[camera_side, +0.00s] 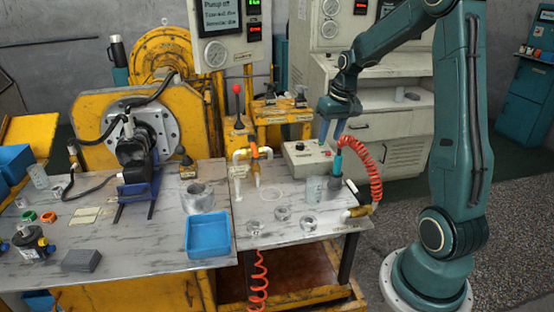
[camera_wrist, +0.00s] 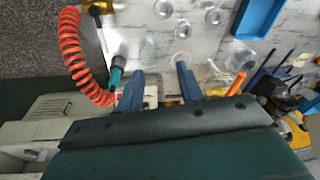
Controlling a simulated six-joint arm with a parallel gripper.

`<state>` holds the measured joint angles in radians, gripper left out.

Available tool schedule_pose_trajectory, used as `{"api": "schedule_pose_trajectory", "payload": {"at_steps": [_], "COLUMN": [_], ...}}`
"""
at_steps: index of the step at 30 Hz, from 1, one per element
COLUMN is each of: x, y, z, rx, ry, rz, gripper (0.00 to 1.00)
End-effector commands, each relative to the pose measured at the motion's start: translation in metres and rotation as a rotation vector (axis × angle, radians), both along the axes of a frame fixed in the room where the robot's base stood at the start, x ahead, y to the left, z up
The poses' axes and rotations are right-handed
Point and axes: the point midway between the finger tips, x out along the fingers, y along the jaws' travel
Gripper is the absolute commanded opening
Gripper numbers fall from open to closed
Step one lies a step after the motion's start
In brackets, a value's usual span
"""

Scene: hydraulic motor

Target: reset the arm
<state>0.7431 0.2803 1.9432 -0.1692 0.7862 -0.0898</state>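My gripper (camera_side: 331,132) hangs from my teal arm above the back of the right-hand table, over a grey control box (camera_side: 306,157). Its two blue fingers point down. In the wrist view my gripper (camera_wrist: 160,88) shows the fingers spread apart with nothing between them. Part of the box shows behind the fingers in that view. A teal-handled tool (camera_side: 338,164) on a coiled red hose (camera_side: 372,172) stands just right of the box, close to the fingers but apart from them.
A clear cup (camera_side: 314,188) and several glass dishes stand on the right table (camera_side: 330,228). The motor (camera_side: 135,150) is at the left. A cabinet (camera_side: 380,125) stands behind my gripper.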

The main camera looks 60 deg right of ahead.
Motion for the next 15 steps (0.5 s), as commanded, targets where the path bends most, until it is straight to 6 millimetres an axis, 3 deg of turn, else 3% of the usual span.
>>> {"api": "schedule_pose_trajectory", "payload": {"at_steps": [6,15], "x": [-0.003,-0.025], "y": [0.058,0.129], "z": [0.039,0.078], "rx": [-0.049,-0.102], "ry": [-0.036,-0.093], "rz": [0.088,0.197], "gripper": [0.37,0.37]}}
